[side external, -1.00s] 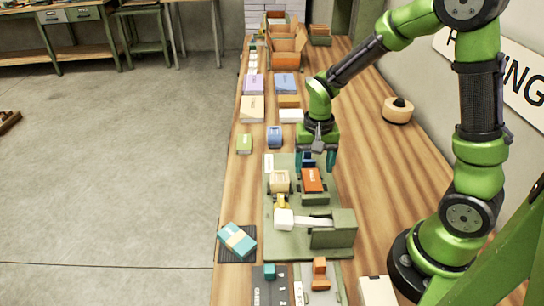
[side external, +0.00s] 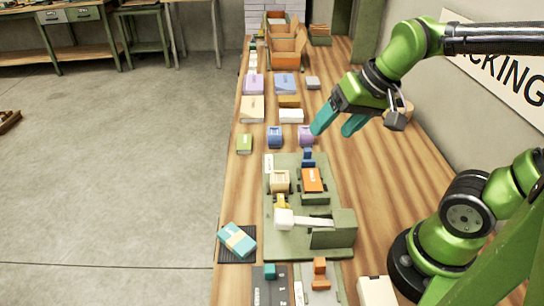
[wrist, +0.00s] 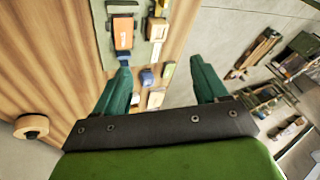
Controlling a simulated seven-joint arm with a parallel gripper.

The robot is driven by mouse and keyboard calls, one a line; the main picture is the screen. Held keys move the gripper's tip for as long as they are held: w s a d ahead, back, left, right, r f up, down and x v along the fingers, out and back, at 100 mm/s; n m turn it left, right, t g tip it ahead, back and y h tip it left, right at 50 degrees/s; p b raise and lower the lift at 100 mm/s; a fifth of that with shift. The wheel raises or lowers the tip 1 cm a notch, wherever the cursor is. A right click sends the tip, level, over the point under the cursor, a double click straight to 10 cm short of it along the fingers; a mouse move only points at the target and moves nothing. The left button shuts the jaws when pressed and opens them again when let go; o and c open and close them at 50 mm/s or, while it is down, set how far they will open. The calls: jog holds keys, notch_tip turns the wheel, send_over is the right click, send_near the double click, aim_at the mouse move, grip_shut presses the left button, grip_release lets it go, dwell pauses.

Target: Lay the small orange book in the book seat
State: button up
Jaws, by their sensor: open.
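The small orange book (side external: 312,180) lies on a dark green raised holder (side external: 315,199), which looks like the book seat, on the green fixture board (side external: 285,244). The book also shows at the top of the wrist view (wrist: 123,33), with nothing gripping it. I cannot tell how closely it fits the holder. My gripper (side external: 335,126) is open and empty, tilted in the air beyond the book and apart from it. Its two teal fingers also show spread in the wrist view (wrist: 160,72).
A blue clamp-like part (side external: 308,158) stands just behind the book. A cream block (side external: 280,181) and a white-ended arm (side external: 305,222) sit on the board. Purple (side external: 306,135) and blue (side external: 274,137) items stand behind it. The bench right of the board is largely clear.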

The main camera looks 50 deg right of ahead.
jog(key=s, duration=0.1)
jog(key=s+a+r+n+t, duration=0.1)
jog(key=shift+s+a+r+t, duration=0.1)
jog(key=shift+s+r+t, duration=0.1)
jog(key=shift+s+t, duration=0.1)
